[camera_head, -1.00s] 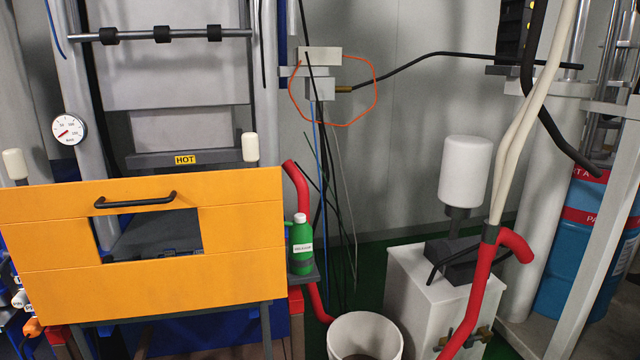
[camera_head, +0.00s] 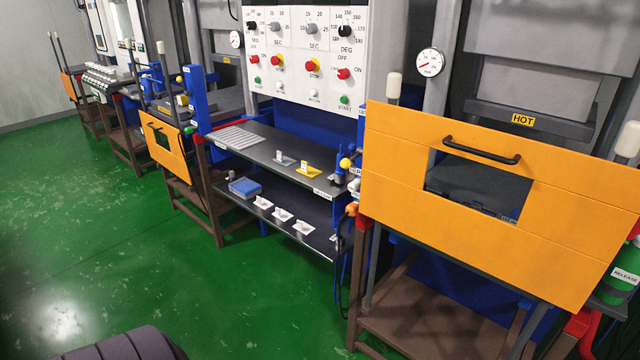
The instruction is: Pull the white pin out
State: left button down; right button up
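I cannot make out a white pin for certain. Small white pieces (camera_head: 282,214) stand in a row on the lower dark shelf (camera_head: 318,241). On the upper shelf (camera_head: 262,146), a grey plate (camera_head: 284,159) and a yellow plate (camera_head: 306,170) each carry a small pale piece. White-capped posts (camera_head: 394,87) stand behind the orange guard (camera_head: 490,195), one near each end. Neither of my grippers is in view.
The orange guard has a black handle (camera_head: 481,150) and a window. A control panel (camera_head: 306,65) with knobs stands above the shelves. A green bottle (camera_head: 622,268) is at the right edge. Green floor (camera_head: 110,235) is open at left.

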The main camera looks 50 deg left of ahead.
aim_at(354, 186)
jog(key=u, duration=1.25)
jog(key=i+j+z, duration=0.1)
jog(key=z, duration=0.25)
jog(key=j+z, duration=0.35)
jog(key=i+j+z, duration=0.15)
jog(key=j, duration=0.55)
jog(key=i+j+z, duration=0.15)
jog(key=j, duration=0.55)
jog(key=j+z, duration=0.2)
jog(key=j, duration=1.6)
jog(key=i, duration=0.05)
